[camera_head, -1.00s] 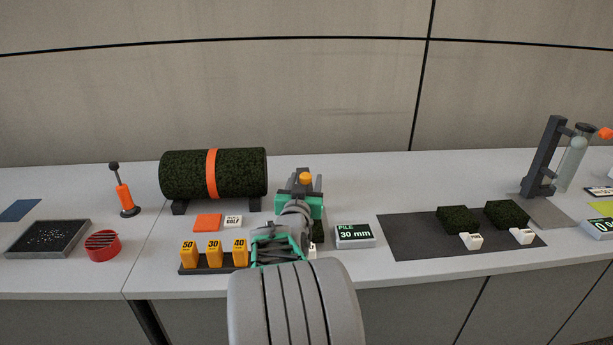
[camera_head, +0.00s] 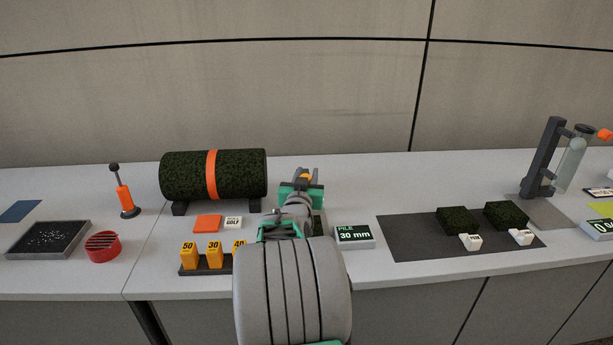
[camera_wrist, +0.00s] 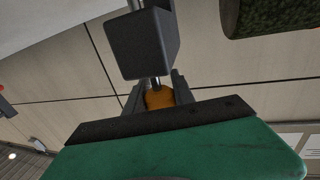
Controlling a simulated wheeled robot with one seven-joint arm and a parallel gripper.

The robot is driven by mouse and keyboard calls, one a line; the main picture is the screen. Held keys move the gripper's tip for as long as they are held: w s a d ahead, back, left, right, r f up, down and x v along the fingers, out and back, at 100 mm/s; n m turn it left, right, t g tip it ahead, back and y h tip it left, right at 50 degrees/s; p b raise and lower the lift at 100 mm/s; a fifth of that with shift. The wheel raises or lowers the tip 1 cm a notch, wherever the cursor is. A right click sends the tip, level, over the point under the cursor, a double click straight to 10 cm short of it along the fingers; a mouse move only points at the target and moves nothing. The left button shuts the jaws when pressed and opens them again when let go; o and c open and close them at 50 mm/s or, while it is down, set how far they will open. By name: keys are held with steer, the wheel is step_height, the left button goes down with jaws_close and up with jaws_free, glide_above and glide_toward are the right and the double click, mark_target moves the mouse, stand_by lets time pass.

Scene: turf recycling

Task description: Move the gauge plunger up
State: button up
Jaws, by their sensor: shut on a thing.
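The gauge plunger's orange knob (camera_head: 304,176) shows at the tip of my gripper (camera_head: 307,174), mostly covered by the fingers. In the wrist view the orange knob (camera_wrist: 159,98) sits between the two grey fingers of my gripper (camera_wrist: 158,94), which is shut on it. A short metal rod joins the knob to a dark gauge block (camera_wrist: 143,43), and more rod shows on the block's other side. The gauge's base is largely hidden behind my arm in the head view. A display (camera_head: 353,235) beside it reads PILE 30 mm.
A turf roll (camera_head: 240,174) with an orange band lies on a cradle at left. Yellow blocks (camera_head: 213,252) marked with numbers stand front left. A dark mat (camera_head: 405,242) with two turf pieces lies to the right. The counter behind the mat is clear.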

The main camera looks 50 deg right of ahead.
jaws_close()
stand_by(0.7)
step_height(320, 180, up, 7)
steer(key=shift+f, duration=0.15)
steer(key=o, duration=0.6)
jaws_free()
steer(key=shift+s, duration=0.1)
steer(key=shift+o, duration=1.4)
steer(key=shift+f, duration=0.1)
